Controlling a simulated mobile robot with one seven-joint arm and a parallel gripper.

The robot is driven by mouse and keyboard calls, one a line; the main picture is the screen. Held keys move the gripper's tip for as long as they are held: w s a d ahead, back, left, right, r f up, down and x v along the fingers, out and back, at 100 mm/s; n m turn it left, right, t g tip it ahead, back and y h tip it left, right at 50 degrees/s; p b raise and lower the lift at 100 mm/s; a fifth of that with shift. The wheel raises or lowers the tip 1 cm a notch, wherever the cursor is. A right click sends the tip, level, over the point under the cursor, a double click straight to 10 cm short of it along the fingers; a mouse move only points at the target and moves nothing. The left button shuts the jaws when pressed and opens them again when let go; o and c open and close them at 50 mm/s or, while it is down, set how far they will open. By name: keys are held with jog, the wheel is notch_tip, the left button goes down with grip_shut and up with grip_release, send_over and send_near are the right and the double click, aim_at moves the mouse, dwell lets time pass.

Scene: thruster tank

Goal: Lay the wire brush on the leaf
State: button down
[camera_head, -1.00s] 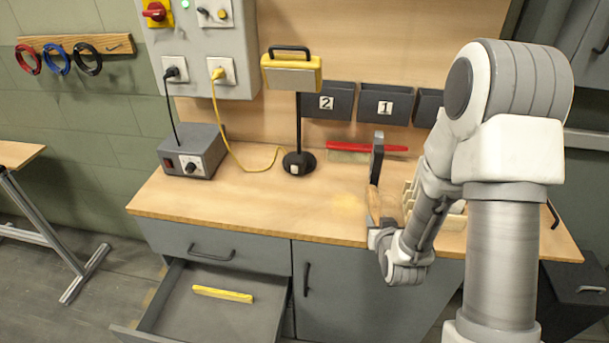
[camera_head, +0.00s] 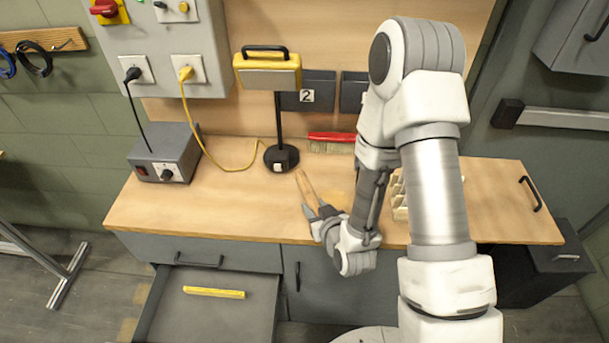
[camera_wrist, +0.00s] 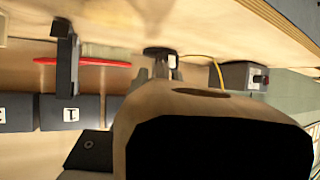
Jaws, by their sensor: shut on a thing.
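My gripper (camera_head: 322,212) is shut on a tan wooden thing (camera_head: 306,187), which I take to be the wire brush. It is held tilted above the front part of the workbench. In the wrist view the wooden body (camera_wrist: 150,108) fills the lower middle, with a dark hole and a large black face; bristles cannot be made out. I cannot tell for sure which surface is the leaf; a tan top at the far left edge, over a slanted metal leg (camera_head: 55,275), may be it, mostly out of view.
The workbench (camera_head: 235,215) carries a grey power box (camera_head: 165,155), a black stand (camera_head: 281,158) with a yellow-framed panel, a red-handled brush (camera_head: 332,137) and a pale slotted rack (camera_head: 400,200). A drawer (camera_head: 205,315) stands open below, holding a yellow bar (camera_head: 214,292).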

aim_at(315, 199)
jog(key=shift+w+f+b, duration=0.2)
jog(key=shift+w+b, duration=0.6)
jog(key=shift+b, duration=0.7)
jog(key=shift+w+f+b, duration=0.15)
jog(key=shift+w+b, duration=0.6)
jog(key=shift+b, duration=0.7)
jog(key=w+b, duration=0.1)
jog(key=b, duration=0.4)
jog(key=shift+w+d+r, duration=0.1)
jog(key=shift+w, duration=0.1)
jog(key=w, duration=0.4)
jog(key=w+f+p, duration=0.1)
jog(key=w, duration=0.8)
jog(key=shift+w+d+f+p, duration=0.2)
jog(key=shift+w+f+p, duration=0.05)
jog(key=shift+w+p, duration=0.1)
notch_tip(315, 199, down, 4)
jog(key=shift+f, duration=0.25)
jog(key=shift+w+f, duration=0.25)
jog(key=shift+w, duration=0.1)
